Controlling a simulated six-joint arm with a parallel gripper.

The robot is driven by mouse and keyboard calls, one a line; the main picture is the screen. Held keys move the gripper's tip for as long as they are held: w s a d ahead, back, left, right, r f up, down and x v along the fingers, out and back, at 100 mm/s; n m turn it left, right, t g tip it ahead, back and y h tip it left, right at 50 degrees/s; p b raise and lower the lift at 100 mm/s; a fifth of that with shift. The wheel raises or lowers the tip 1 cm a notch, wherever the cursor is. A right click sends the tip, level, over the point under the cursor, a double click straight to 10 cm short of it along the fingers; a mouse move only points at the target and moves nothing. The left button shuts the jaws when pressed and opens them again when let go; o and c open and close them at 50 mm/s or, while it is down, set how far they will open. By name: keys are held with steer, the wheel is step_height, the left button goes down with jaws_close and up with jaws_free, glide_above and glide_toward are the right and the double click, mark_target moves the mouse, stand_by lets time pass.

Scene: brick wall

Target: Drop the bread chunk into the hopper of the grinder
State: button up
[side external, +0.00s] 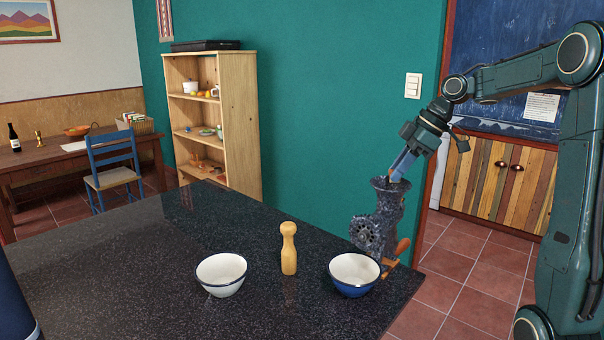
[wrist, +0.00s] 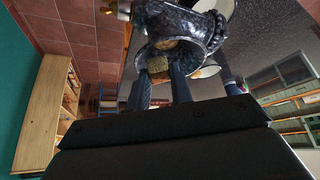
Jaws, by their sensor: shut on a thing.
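The grinder (side external: 372,230) is dark speckled metal and stands at the right end of the black table, its hopper (side external: 391,186) opening upward. My gripper (side external: 393,174) reaches down from the upper right, tilted, with its fingertips at the hopper mouth. In the wrist view my gripper (wrist: 160,76) is shut on a tan, rough bread chunk (wrist: 158,64), at the rim of the hopper (wrist: 197,27). Another tan-brown patch (wrist: 172,45) shows inside the hopper. In the side view the chunk is mostly hidden by the fingers and rim.
A blue-and-white bowl (side external: 354,274) stands in front of the grinder. A wooden pepper mill (side external: 289,248) and a white bowl (side external: 221,274) stand to its left. The grinder's wooden handle (side external: 401,247) is at the table's right edge. The table's left and back are clear.

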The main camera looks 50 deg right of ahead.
steer(key=o, duration=1)
steer(key=shift+r, duration=0.1)
steer(key=shift+v, duration=3.7)
